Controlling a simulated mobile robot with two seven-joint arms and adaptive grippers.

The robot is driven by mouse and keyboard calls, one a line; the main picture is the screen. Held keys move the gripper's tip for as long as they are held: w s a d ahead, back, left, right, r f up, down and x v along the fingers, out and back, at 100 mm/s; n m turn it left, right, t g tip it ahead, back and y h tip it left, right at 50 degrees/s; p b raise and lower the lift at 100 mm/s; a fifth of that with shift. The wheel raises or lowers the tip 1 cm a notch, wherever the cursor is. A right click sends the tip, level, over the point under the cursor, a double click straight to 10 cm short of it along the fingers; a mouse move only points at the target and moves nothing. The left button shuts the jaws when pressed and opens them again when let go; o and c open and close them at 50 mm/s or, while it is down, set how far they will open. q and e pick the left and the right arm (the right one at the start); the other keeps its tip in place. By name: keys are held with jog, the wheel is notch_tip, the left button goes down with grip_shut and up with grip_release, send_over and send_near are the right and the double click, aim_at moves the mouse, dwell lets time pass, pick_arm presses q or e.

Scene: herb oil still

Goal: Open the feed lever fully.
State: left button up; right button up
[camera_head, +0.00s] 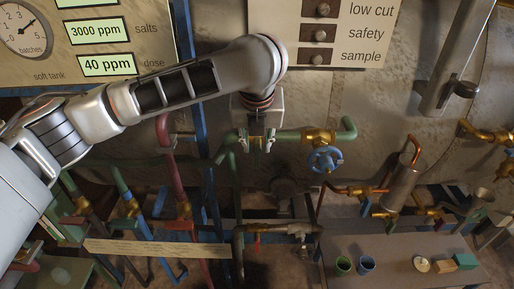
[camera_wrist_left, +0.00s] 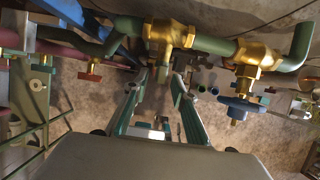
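A brass valve (camera_wrist_left: 165,36) sits on a green pipe at the top of the left wrist view. In the head view my left gripper (camera_head: 257,141) is at the green pipe, left of a brass valve with a blue handwheel (camera_head: 325,159). The gripper hides most of the lever's valve there. My right gripper is not in view.
The blue handwheel (camera_wrist_left: 239,107) hangs close to the right of my left gripper. Red pipe (camera_head: 172,165) and blue posts stand to the left. A label panel (camera_head: 325,30) is above. A grey table (camera_head: 390,272) with cups and blocks stands lower right.

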aim_at(257, 154)
pick_arm(q)
jog(key=shift+x, duration=1.4)
grip_shut()
